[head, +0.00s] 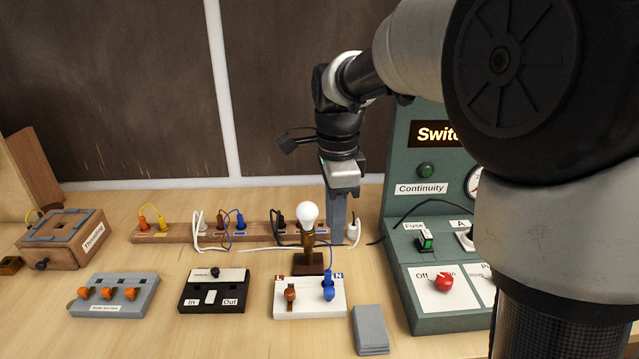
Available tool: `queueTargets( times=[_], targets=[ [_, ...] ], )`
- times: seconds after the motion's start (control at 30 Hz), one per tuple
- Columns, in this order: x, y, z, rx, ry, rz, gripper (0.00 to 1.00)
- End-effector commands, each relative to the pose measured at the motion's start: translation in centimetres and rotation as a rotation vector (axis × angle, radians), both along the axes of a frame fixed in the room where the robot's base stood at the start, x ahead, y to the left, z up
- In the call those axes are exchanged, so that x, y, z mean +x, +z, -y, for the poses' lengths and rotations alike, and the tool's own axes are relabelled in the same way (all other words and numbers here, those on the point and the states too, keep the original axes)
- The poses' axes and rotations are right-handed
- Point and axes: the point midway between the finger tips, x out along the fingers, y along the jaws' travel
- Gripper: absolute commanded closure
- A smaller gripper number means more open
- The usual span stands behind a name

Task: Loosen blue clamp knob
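The blue clamp knob (328,287) stands on the right side of a white terminal block (310,309), beside the "N" label. A brown clamp knob (290,293) stands on the block's left side. A lamp (308,222) with a white bulb and brown base stands just behind the block. My gripper (337,240) points down behind and to the right of the bulb, apart from the blue knob. Its fingers are seen edge-on, so I cannot tell whether they are open or shut. Nothing is visibly held.
A wooden rail (175,233) with several coloured plugs and cords runs behind. A black In/Out box (213,291) and a grey connector block (114,295) lie left. Grey slabs (371,331) lie front right. A green test panel (415,312) stands right, partly hidden by my arm.

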Motion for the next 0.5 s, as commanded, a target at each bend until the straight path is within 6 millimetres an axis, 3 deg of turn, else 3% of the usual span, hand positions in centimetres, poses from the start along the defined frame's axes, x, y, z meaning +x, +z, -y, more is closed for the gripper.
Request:
queueTargets(
  times=[0.27,0.5],
  targets=[
    [1.1,-2.4,-0.8,0.000,-0.107,-0.033,0.72],
    [1.0,-7.1,-0.7,-0.001,-0.105,-0.035,0.72]
  ],
)
